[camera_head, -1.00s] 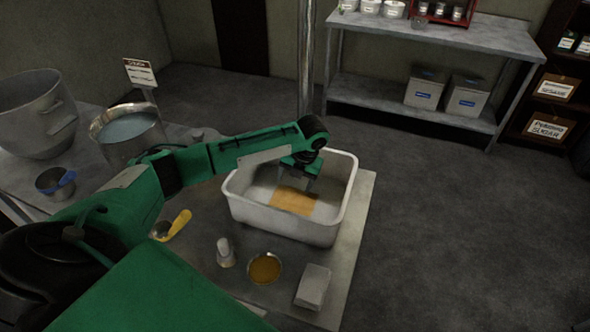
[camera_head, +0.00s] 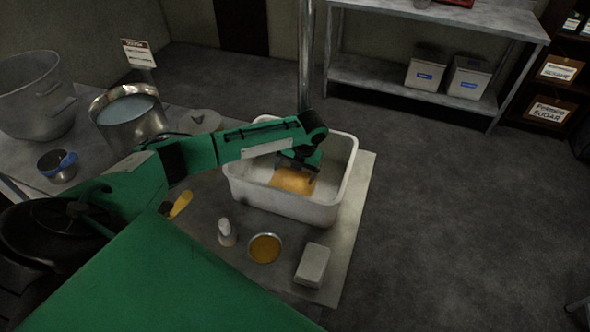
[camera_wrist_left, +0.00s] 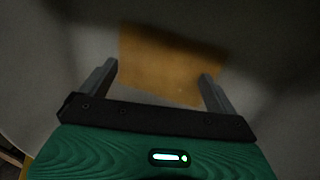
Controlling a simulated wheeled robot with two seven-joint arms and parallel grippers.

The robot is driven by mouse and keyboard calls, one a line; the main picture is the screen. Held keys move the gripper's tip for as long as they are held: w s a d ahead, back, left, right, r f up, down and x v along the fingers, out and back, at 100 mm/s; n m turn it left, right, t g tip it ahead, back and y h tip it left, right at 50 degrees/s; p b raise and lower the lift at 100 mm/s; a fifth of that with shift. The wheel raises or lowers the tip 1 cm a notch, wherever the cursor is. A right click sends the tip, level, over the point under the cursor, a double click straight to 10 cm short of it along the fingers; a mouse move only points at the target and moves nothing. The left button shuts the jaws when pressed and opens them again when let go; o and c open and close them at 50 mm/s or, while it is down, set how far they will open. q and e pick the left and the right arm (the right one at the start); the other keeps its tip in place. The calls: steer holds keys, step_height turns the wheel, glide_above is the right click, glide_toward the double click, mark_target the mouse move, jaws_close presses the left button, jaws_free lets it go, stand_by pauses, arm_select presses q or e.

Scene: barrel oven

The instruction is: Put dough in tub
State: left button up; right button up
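A white rectangular tub (camera_head: 335,205) stands on the metal table, open at the top. A flat orange-tan piece that looks like the dough (camera_head: 293,181) lies inside the tub, on or near its bottom. My left gripper (camera_head: 298,176) reaches down into the tub over the dough. In the left wrist view the dough (camera_wrist_left: 168,62) shows beyond and between the two spread fingers of the left gripper (camera_wrist_left: 158,82), with space beside them, and nothing is clamped. Whether the fingertips touch the dough I cannot tell. My right gripper is not in view.
A small bowl of orange-brown contents (camera_head: 265,248), a white-topped shaker (camera_head: 226,232) and a pale block (camera_head: 312,265) stand in front of the tub. A yellow-handled tool (camera_head: 181,204) lies left. A large pot (camera_head: 130,118) stands behind my arm. Floor right of the table is clear.

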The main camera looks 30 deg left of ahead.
arm_select(q)
steer(key=b+v, duration=0.2)
steer(key=v, duration=1)
steer(key=shift+d, duration=0.1)
